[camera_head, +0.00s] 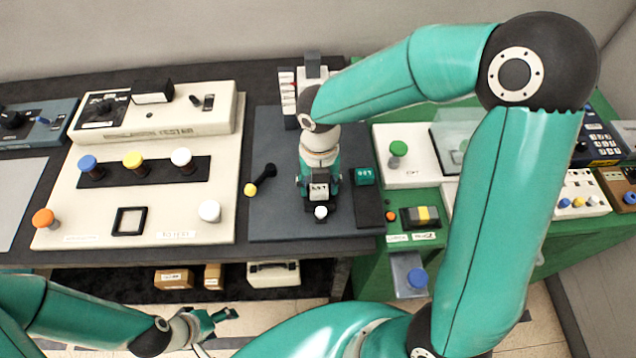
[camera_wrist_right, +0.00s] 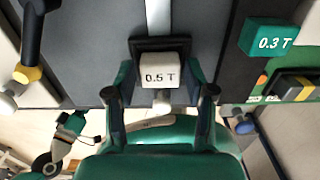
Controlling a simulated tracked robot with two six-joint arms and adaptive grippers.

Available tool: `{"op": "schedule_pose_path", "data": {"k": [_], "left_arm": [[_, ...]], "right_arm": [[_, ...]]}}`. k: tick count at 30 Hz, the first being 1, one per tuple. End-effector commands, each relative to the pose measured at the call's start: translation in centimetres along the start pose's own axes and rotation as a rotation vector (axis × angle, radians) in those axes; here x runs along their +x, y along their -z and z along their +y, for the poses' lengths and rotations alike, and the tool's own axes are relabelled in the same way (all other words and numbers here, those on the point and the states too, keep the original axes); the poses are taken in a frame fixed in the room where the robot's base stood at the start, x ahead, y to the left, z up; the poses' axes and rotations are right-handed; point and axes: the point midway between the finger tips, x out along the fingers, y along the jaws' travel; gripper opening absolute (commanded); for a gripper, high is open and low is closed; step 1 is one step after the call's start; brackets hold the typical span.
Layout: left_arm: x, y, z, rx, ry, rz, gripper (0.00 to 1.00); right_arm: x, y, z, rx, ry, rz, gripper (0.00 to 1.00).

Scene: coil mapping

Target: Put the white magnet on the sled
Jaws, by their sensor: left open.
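The white magnet (camera_head: 319,191), a small block marked 0.5 T, sits at a black holder that looks like the sled (camera_wrist_right: 140,45). It also shows in the right wrist view (camera_wrist_right: 164,72). It appears seated in the holder, but its underside is hidden. My right gripper (camera_wrist_right: 160,93) is open. Its two fingers stand apart on either side of the magnet, with gaps between them and the block. A white knob (camera_head: 321,212) is just in front of the magnet. My left gripper (camera_head: 222,317) is open and empty, low in front of the table.
A green magnet (camera_head: 363,176) marked 0.3 T sits on a dark strip to the right. A black lever with a yellow knob (camera_head: 250,190) is to the left. A cream tester panel (camera_head: 70,215) with coloured knobs stands further left. A green bench (camera_head: 440,280) is on the right.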

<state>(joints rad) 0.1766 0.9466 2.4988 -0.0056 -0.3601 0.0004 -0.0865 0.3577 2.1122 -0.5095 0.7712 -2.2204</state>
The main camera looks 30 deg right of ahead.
Motion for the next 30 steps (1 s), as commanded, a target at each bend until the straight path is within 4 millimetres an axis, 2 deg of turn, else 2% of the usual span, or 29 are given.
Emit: {"op": "schedule_pose_path", "data": {"k": [9, 14, 17, 30], "left_arm": [[0.0, 0.0, 0.0, 0.0, 0.0, 0.0, 0.67], [-0.2, 0.0, 0.1, 0.0, 0.0, 0.0, 0.67], [-0.3, 0.0, 0.1, 0.0, 0.0, 0.0, 0.67], [-0.7, 0.0, 0.2, 0.0, 0.0, 0.0, 0.67]], "right_arm": [[-0.1, 0.0, 0.0, 0.0, 0.0, 0.0, 0.66], [-0.8, -0.1, 0.0, 0.0, -0.001, -0.002, 0.66], [-2.0, -0.1, 0.0, 0.0, -0.002, -0.004, 0.66], [-10.3, -0.1, 0.0, 0.001, -0.003, -0.004, 0.66]]}}
